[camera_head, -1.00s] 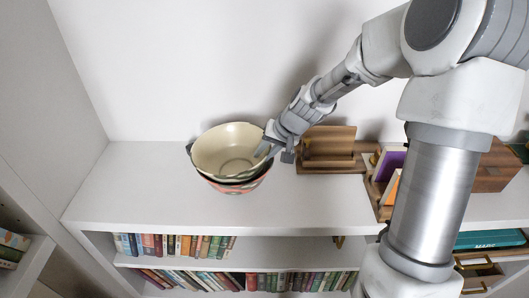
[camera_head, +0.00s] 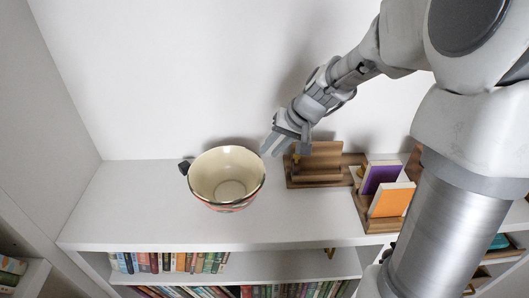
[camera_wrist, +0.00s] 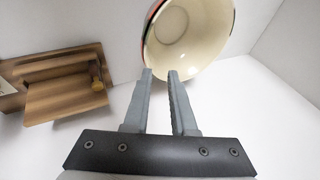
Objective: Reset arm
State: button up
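My gripper (camera_head: 275,146) is raised above the shelf top, just right of a cream bowl, in the head view. The cream bowl (camera_head: 226,172), with a reddish patterned outside, stands on the shelf top. It also shows past the fingertips in the wrist view (camera_wrist: 195,40).
A wooden stand (camera_head: 318,165) is right of the bowl, below my gripper. A wooden holder with purple and orange items (camera_head: 390,201) stands further right. Books (camera_head: 170,262) fill the shelves below. The white shelf top (camera_head: 120,210) is clear on the left.

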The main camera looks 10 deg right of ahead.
jog(key=shift+s+d+r, duration=0.15)
jog(key=shift+r, duration=0.2)
jog(key=s+r+n+h, duration=0.1)
jog(key=s+r, duration=0.2)
jog(key=s, duration=0.5)
jog(key=s+a+r+n+t+h, duration=0.1)
jog(key=s+r+h, duration=0.15)
jog(key=s, duration=0.45)
jog(key=s+r+n+h, duration=0.1)
jog(key=s+r, duration=0.3)
jog(key=s, duration=0.4)
notch_tip(320, 180, up, 14)
jog(key=p, duration=1.4)
jog(key=shift+w+a+r+p, duration=0.15)
jog(key=shift+w+a+p, duration=0.05)
jog(key=shift+w+p, duration=0.1)
jog(key=shift+y, duration=0.25)
